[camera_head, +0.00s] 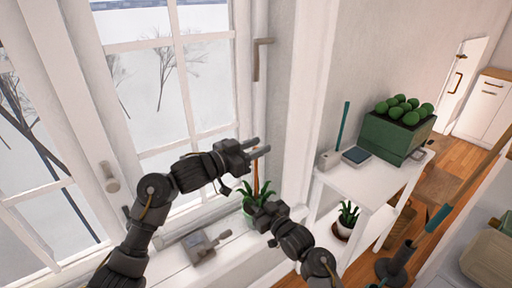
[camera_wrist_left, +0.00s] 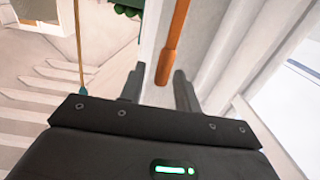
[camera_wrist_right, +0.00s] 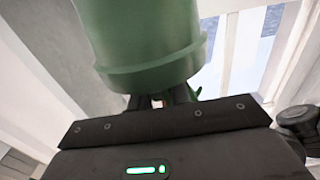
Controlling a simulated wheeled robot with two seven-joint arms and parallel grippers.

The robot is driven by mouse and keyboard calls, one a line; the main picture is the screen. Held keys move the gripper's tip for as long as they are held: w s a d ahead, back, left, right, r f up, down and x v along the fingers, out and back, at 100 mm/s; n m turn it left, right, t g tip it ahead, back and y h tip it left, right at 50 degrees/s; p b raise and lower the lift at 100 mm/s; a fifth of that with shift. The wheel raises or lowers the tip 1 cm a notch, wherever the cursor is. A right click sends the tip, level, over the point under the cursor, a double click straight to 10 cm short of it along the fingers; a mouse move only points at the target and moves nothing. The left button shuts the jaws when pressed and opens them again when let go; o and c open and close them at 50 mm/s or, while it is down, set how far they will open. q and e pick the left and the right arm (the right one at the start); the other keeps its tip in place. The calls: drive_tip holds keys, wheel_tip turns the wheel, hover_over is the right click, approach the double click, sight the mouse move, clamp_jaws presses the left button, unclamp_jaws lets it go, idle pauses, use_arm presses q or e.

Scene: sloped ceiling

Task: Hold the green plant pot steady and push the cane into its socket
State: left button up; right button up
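The green plant pot (camera_head: 250,217), with leafy green plant, stands on the windowsill. It fills the top middle of the right wrist view (camera_wrist_right: 145,50). An orange-brown cane (camera_head: 255,177) rises from among the leaves; it also shows in the left wrist view (camera_wrist_left: 174,45). Its lower end and the socket are hidden in the head view. My left gripper (camera_head: 257,147) is above the pot, fingers apart, with the cane between them and gaps visible on both sides. My right gripper (camera_head: 264,207) is at the pot's rim; the pot hides its fingertips, so its grip is unclear.
A grey device (camera_head: 203,246) lies on the sill left of the pot. A white side table (camera_head: 372,185) to the right holds a green box (camera_head: 385,140) of round green plants and a block with a teal stick (camera_head: 343,125). The window (camera_head: 160,80) is behind my left arm.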

drive_tip(key=o, duration=0.5)
drive_tip(key=shift+s+d, duration=0.1)
drive_tip(key=v, duration=1.1)
drive_tip(key=shift+s+d, duration=0.2)
drive_tip(key=shift+s, duration=0.15)
drive_tip(key=shift+r, duration=0.1)
